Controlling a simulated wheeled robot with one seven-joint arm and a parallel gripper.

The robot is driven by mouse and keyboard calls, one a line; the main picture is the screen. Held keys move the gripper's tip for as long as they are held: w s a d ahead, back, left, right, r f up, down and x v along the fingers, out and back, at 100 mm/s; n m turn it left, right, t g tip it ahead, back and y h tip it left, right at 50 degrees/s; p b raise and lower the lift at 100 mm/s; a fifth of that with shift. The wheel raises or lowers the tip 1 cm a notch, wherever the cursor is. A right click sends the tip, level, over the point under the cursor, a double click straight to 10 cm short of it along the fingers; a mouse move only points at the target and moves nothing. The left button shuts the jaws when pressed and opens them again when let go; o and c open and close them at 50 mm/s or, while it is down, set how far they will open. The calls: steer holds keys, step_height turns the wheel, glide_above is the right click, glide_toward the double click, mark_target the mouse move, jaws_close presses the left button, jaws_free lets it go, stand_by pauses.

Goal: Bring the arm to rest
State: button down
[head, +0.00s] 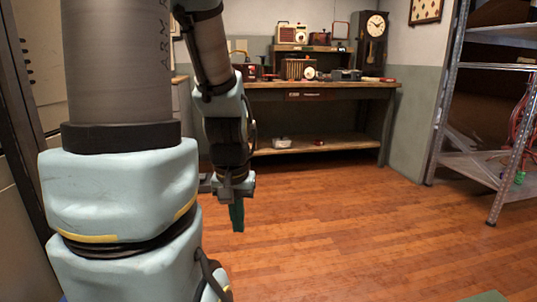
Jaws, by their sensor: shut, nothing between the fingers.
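My gripper (237,215) hangs from my arm left of the middle of the head view, with its fingers pointing down. Its dark green fingers are together with nothing between them. It is in open air, with the wooden floor (330,225) behind and below it. My arm is folded, with the forearm sloping down behind the large upper link at the left. The upper link hides much of the left side of the view.
A workbench (330,90) with radios and a clock (373,42) stands at the back wall. A metal shelf rack (512,150) stands at the right. A dark cabinet or door frame (18,110) is at the left edge. The floor between is clear.

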step_height(320, 180, up, 24)
steer(key=p, duration=2.2)
steer(key=shift+r, duration=0.2)
steer(key=shift+d, duration=0.1)
